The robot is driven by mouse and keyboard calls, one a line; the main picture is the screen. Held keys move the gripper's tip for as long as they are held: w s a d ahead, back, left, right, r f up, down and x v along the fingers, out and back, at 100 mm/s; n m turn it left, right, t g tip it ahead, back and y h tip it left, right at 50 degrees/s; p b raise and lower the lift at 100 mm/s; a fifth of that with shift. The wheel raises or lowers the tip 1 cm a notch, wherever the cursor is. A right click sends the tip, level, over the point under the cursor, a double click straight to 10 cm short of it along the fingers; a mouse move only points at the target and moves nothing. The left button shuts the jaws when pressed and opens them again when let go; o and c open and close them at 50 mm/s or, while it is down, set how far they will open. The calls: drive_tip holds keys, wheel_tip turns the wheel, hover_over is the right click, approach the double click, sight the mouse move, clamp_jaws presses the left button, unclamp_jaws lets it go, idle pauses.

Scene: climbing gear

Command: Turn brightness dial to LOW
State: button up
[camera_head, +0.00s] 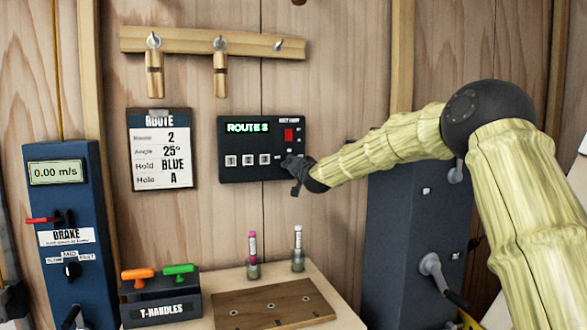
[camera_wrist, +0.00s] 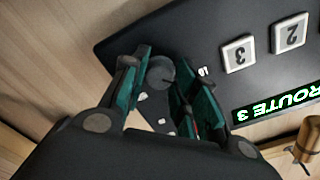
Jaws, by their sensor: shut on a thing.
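The dark control panel (camera_head: 237,170) hangs on the wooden wall in the head view, with a green display (camera_head: 247,127) lit. In the wrist view the panel (camera_wrist: 215,25) is upside down and the display (camera_wrist: 285,103) reads ROUTE 3. The round grey dial (camera_wrist: 160,70) sits on the panel between the fingertips of my gripper (camera_wrist: 163,82), which is shut on it. A small white label (camera_wrist: 204,71) is beside the dial; its setting is too small to tell. In the head view my gripper (camera_head: 297,172) is at the panel's lower right corner and mostly hides the dial.
White square buttons (camera_head: 248,160) and a red switch (camera_head: 289,135) are close to my gripper on the panel. A route card (camera_head: 160,165) hangs to the left. A blue brake box (camera_head: 68,200), a T-handle holder (camera_head: 160,309) and a drilled board (camera_head: 270,305) stand lower down.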

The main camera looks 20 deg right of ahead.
drive_tip(key=shift+f+n, duration=0.2)
drive_tip(key=shift+n, duration=0.9)
drive_tip(key=o, duration=1)
drive_tip(key=shift+s+r, duration=0.1)
drive_tip(key=s, duration=1.1)
drive_tip(key=shift+s+d, duration=0.25)
drive_tip(key=shift+s, duration=0.15)
